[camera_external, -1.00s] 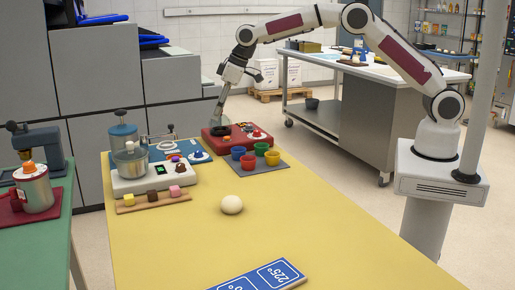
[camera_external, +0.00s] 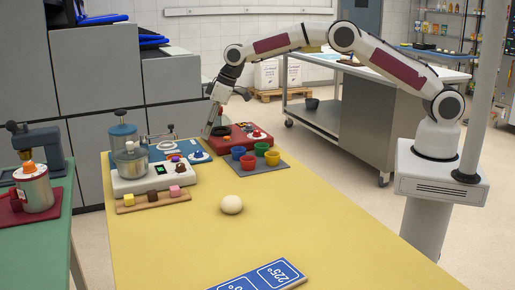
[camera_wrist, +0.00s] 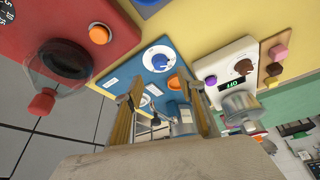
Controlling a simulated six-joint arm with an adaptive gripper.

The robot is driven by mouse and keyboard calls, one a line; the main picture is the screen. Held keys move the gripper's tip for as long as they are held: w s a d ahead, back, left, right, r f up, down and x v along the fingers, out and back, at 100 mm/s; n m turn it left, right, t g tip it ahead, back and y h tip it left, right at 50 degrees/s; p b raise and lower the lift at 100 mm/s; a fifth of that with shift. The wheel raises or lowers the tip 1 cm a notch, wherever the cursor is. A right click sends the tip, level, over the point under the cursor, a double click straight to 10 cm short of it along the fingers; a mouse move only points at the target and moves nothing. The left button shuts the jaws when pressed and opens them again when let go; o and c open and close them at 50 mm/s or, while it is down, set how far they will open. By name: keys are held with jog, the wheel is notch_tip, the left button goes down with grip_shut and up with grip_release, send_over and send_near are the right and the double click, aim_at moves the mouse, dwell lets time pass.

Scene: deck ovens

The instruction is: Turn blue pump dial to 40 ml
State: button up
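The blue pump panel (camera_external: 169,153) lies on the yellow table between the white unit and the red unit. Its dial (camera_external: 198,155), a blue knob on a white disc, is at its right side. In the wrist view the dial (camera_wrist: 159,56) is just beyond my fingertips, with scale marks around it too small to read. An orange knob (camera_wrist: 174,82) is beside it on the panel. My gripper (camera_wrist: 160,78) is open, its two fingers apart with nothing clasped. In the external view my gripper (camera_external: 207,132) points down near the dial; contact cannot be told.
The red unit (camera_external: 237,138) is just right of my gripper. Several coloured cups (camera_external: 256,157) stand in front of it. The white unit (camera_external: 150,181) with a jar is at the left. A dough ball (camera_external: 231,204) lies in the open middle of the table.

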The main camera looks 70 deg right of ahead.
aim_at(199, 151)
jog(key=shift+x, duration=3.75)
jog(key=c, duration=1.1)
